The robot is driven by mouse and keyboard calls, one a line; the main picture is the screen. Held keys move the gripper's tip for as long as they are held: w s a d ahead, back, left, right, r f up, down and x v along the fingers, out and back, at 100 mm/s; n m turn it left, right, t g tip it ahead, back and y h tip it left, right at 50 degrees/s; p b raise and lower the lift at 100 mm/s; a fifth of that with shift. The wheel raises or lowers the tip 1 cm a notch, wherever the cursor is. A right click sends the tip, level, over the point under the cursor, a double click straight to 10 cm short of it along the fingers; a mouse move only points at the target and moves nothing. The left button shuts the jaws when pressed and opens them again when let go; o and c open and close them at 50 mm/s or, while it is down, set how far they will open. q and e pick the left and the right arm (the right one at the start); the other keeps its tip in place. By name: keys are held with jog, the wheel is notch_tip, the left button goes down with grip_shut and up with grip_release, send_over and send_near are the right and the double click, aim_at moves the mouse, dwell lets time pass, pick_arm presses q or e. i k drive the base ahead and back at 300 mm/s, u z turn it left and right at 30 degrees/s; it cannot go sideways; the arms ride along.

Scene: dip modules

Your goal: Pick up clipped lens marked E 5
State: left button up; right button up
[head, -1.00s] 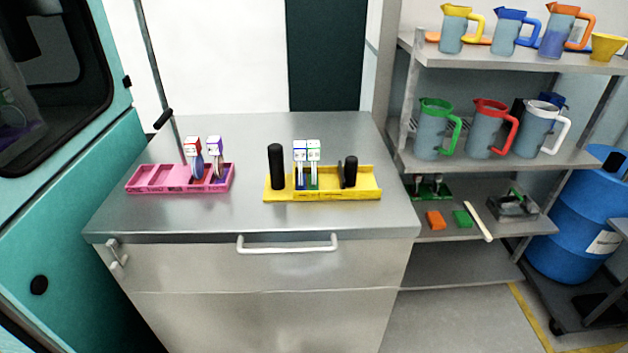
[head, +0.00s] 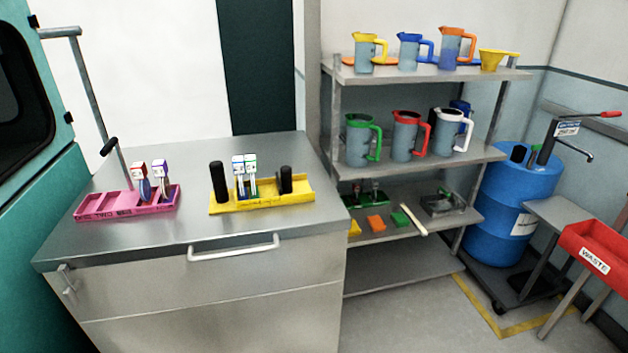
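Several clipped lenses stand upright on the steel cabinet. A red-topped one (head: 140,181) and a purple-topped one (head: 161,178) stand in the right part of the pink rack (head: 95,207). A blue-topped one (head: 239,173) and a green-topped one (head: 251,172) stand side by side in the yellow rack (head: 296,196), between black posts. The tags carry markings too small to read, so I cannot tell which is E 5. Neither of my grippers is in view.
The steel cabinet top (head: 190,224) is clear in front of the racks. A black post (head: 218,183) rises at the yellow rack's left end. A shelf unit (head: 420,166) with jugs stands to the right, beside a blue drum (head: 505,215) and a red waste bin (head: 596,250).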

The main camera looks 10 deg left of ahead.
aim_at(250, 164)
jog(key=z, duration=0.15)
jog(key=i, duration=0.7)
jog(key=u, duration=1.9)
